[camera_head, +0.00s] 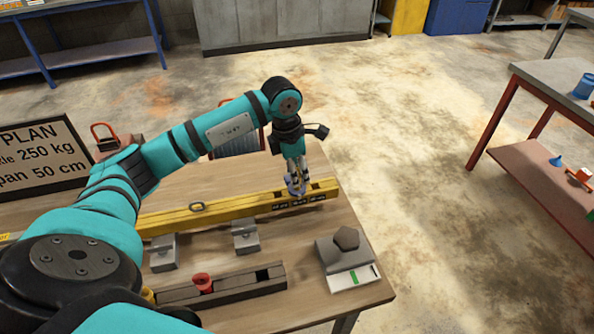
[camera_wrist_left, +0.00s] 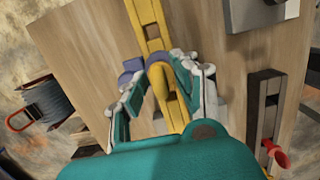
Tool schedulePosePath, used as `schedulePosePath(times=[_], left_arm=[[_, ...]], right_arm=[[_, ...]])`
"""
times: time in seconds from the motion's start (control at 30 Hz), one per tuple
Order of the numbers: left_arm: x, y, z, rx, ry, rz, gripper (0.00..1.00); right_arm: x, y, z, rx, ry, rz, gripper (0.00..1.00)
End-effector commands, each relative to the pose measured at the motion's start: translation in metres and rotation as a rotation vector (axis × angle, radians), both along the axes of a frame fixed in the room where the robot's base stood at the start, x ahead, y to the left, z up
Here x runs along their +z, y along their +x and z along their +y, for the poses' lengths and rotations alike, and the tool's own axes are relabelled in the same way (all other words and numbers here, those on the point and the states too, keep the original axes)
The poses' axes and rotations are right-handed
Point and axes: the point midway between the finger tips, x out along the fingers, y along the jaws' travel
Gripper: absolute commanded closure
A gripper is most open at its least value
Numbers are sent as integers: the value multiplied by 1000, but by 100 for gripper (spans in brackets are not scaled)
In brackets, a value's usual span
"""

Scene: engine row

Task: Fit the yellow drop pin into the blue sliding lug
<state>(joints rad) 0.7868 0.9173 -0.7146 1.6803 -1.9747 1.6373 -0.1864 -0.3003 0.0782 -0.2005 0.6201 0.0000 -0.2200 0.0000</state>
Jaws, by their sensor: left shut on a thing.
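The blue sliding lug (camera_head: 296,188), purplish blue, sits on the long yellow beam (camera_head: 230,207) near its right end. My left gripper (camera_head: 295,178) comes down from above and is shut on the lug. In the left wrist view the lug (camera_wrist_left: 159,60) shows between the fingertips, across the beam, and the fingers hide part of it. A small yellow piece (camera_head: 148,294), perhaps the head of the yellow drop pin, shows at the left end of the grey block (camera_head: 235,287), mostly hidden by my arm. My right gripper is not in view.
A red pin (camera_head: 203,282) stands in the grey block, which has a dark empty slot near its right end. Two grey blocks stand in front of the beam. A brown polygonal piece (camera_head: 346,238) sits on a grey plate at the right.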

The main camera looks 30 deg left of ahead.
Motion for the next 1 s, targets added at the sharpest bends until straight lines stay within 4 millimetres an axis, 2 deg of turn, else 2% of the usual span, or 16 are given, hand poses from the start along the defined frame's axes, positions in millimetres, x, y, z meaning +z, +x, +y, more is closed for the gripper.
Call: schedulePosePath(times=[0.23,0.27,0.47,0.87,1.0], left_arm=[[-8,0,1,1,1,0,100],[-8,0,1,1,1,0,70],[-7,0,1,2,3,-1,44],[-7,0,1,2,3,0,44],[0,0,2,1,3,-1,44]], right_arm=[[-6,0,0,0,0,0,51],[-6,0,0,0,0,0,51],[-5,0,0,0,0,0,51],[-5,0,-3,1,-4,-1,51],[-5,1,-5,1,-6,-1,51]])
